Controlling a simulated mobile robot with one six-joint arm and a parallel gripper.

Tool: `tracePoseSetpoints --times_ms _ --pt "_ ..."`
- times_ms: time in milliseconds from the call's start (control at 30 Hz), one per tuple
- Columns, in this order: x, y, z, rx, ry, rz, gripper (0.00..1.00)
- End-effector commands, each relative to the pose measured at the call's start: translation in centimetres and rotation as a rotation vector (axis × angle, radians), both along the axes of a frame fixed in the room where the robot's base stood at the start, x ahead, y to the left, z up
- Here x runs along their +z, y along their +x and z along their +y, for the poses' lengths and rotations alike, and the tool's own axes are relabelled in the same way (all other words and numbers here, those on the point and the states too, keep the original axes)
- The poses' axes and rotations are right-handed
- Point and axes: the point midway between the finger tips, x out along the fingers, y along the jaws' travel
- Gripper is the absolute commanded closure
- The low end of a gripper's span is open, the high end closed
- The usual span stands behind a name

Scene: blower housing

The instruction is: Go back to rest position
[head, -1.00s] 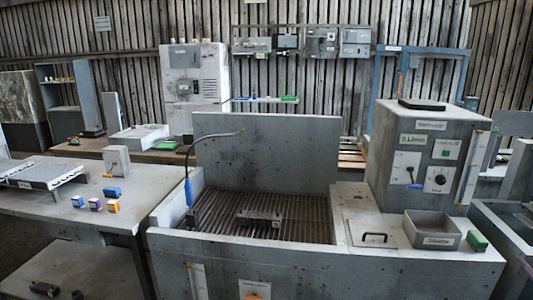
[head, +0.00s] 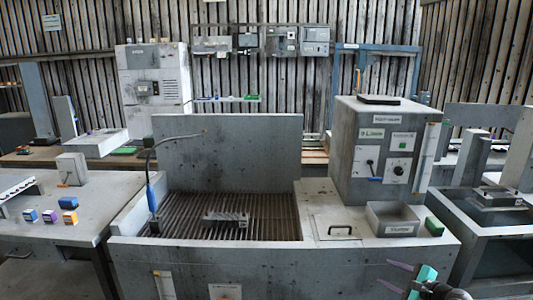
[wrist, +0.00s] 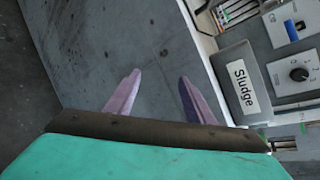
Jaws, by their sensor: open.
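My gripper (head: 388,276) shows at the lower right of the head view, in front of the grey wash station. In the wrist view my gripper (wrist: 155,88) has its two pale purple fingers apart, with nothing between them. The fingers point toward a plain grey panel (wrist: 110,40). A "Sludge" label (wrist: 241,87) sits to the right of the fingers, apart from them.
The wash station has a slatted basin (head: 265,207) with a metal block (head: 226,217) in it. A control box (head: 385,148) stands behind. Small coloured blocks (head: 50,216) lie on the left table.

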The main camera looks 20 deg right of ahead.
Motion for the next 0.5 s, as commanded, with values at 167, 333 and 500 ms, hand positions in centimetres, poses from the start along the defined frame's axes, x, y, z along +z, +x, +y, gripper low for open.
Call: tracePoseSetpoints --times_ms 167,333,500 --pt "-5.4 2.2 6.3 0.158 -0.056 0.107 0.51" --pt "-10.3 3.2 12.2 0.314 -0.119 0.203 0.51" --pt "-14.9 3.2 18.0 0.480 -0.184 0.290 0.51"
